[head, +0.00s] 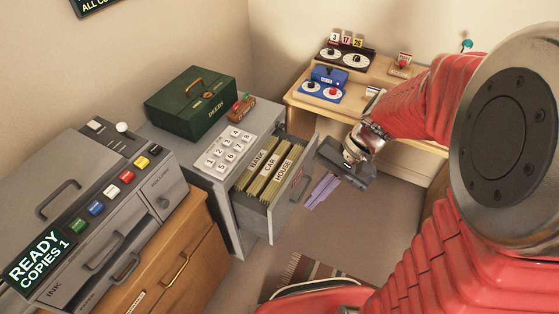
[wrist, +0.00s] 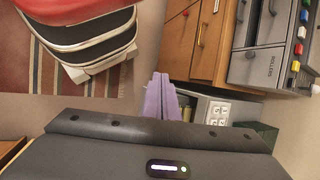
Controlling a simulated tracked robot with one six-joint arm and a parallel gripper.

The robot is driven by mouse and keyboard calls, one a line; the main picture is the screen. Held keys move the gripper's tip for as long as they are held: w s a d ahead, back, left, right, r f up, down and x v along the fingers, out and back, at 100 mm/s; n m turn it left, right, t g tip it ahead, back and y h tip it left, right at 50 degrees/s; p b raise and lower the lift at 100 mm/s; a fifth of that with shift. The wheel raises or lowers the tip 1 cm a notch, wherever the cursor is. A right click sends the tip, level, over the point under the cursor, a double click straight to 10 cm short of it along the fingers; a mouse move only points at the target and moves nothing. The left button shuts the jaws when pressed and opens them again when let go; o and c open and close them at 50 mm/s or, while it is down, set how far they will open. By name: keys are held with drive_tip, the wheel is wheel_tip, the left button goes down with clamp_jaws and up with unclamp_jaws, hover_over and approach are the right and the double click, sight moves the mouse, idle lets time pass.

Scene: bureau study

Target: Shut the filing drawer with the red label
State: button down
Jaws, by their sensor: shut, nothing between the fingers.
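The grey filing drawer (head: 284,216) stands pulled out of the grey filing cabinet (head: 222,198) in the head view. It holds yellow-tabbed folders marked BANK, CAR and HOUSE. A reddish mark shows on its front near the handle, seen at a steep angle, too small to read. My gripper (head: 318,194) has its purple fingers together and empty, just right of the drawer front. They look apart from it, though the depth gap is hard to judge. In the wrist view, my gripper (wrist: 160,95) has its closed fingers in front of the cabinet (wrist: 198,104), hiding part of it.
A green box (head: 191,101) and a number keypad (head: 228,149) are on the cabinet top. A grey copier (head: 103,222) on a wooden chest (head: 178,259) stands to the left. A wooden desk (head: 298,98) is behind. A striped rug (head: 303,270) lies on the floor in front.

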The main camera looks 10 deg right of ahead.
sight(277, 207)
drive_tip(key=w+d+f+m+t+y, duration=0.1)
drive_tip(key=d+f+m+t+y, duration=0.1)
drive_tip(key=f+m, duration=0.4)
drive_tip(key=w+d+f+m+t+y, duration=0.2)
drive_tip(key=f+m+t+y, duration=0.2)
drive_tip(key=f, duration=0.9)
drive_tip(key=w+d+f+m+t+y, duration=0.2)
drive_tip(key=f+m+t, duration=0.3)
drive_tip(key=f+m, duration=0.4)
drive_tip(key=shift+w+d+f+t+y, duration=0.25)
drive_tip(key=shift+d+f+t+y, duration=0.15)
drive_tip(key=shift+d+f, duration=0.2)
drive_tip(key=shift+a, duration=0.1)
drive_tip(key=shift+x, duration=6.95)
